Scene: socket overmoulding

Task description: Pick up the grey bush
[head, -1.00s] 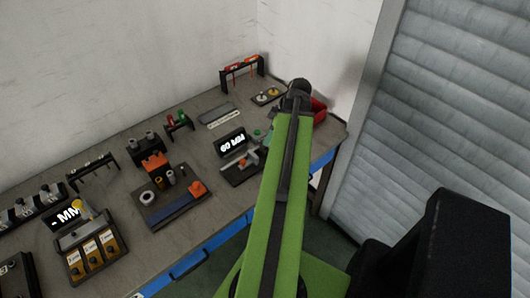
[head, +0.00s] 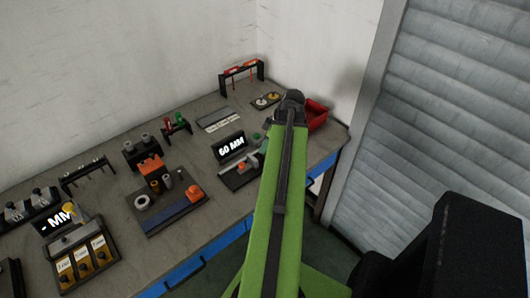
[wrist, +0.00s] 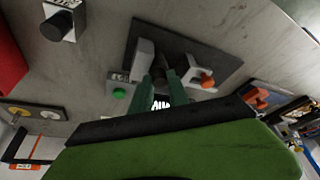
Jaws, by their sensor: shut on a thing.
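My gripper (wrist: 162,78) points down at a dark measuring fixture (wrist: 140,38) with light grey jaws and an orange part. Its two green fingers are shut on a small dark grey piece (wrist: 166,66), seemingly the grey bush, between those jaws. Whether it still touches the fixture I cannot tell. Another grey cylinder (head: 167,182) stands on the dark tray (head: 150,226) by a brown ring and a pale ring.
A red bin (head: 316,115) stands at the right end of the bench. A black rack (head: 242,74) is at the back. A green button (wrist: 119,93) is close to my fingers. A box with yellow compartments (head: 84,266) is at the left front.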

